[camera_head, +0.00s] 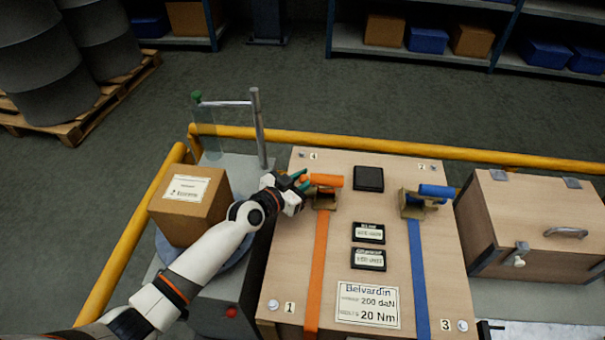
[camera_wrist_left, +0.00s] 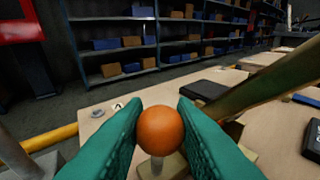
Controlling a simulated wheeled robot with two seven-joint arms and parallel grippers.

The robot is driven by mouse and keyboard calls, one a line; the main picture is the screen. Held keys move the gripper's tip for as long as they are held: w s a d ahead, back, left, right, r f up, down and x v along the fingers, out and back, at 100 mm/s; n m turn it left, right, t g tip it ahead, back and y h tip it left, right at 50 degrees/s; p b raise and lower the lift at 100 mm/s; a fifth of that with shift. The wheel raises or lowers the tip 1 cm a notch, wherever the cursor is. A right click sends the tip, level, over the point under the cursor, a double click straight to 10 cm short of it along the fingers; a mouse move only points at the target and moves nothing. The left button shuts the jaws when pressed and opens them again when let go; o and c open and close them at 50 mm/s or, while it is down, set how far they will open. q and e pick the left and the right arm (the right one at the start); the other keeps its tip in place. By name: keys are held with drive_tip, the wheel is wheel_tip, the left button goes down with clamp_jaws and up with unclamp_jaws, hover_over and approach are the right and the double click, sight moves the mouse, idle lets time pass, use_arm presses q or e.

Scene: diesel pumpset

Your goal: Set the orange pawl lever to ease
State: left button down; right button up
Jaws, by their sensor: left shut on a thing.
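The orange pawl lever shows in the left wrist view as an orange ball knob (camera_wrist_left: 159,130) on a pale stem. In the head view its small orange tip (camera_head: 304,179) is mostly hidden by my fingers. My left gripper (camera_head: 300,181), with green fingertips, is shut on this knob, one finger on each side. The lever belongs to the brass-coloured ratchet (camera_head: 325,200) with an orange handle (camera_head: 326,180) on the orange strap (camera_head: 318,265). I cannot read the lever's setting; no marks for it are legible. My right gripper is not in view.
A second ratchet (camera_head: 413,206) with a blue handle (camera_head: 437,191) and blue strap (camera_head: 418,275) stands to the right on the wooden panel (camera_head: 390,280). A cardboard box (camera_head: 188,212) stands left of my arm. A yellow rail (camera_head: 400,147) runs behind; a wooden chest (camera_head: 530,225) is at right.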

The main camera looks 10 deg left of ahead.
use_arm(q)
drive_tip(key=w+r+g+p, duration=0.1)
drive_tip(key=p, duration=0.1)
drive_tip(key=shift+n+g+p, duration=0.3)
drive_tip(key=shift+p, duration=0.05)
drive_tip(key=shift+w+f+n+g+y+p, duration=0.2)
drive_tip(key=shift+w+n+g+y+p, duration=0.1)
drive_tip(key=shift+w+y+p, duration=0.15)
drive_tip(key=shift+w+f+g+p, duration=0.2)
drive_tip(key=shift+g+p, duration=0.15)
drive_tip(key=shift+g, duration=0.25)
drive_tip(key=c, duration=1.5)
unclamp_jaws()
drive_tip(key=shift+f, duration=0.1)
drive_tip(key=p+v, duration=0.1)
drive_tip(key=v, duration=1.1)
drive_tip(key=shift+d, duration=0.1)
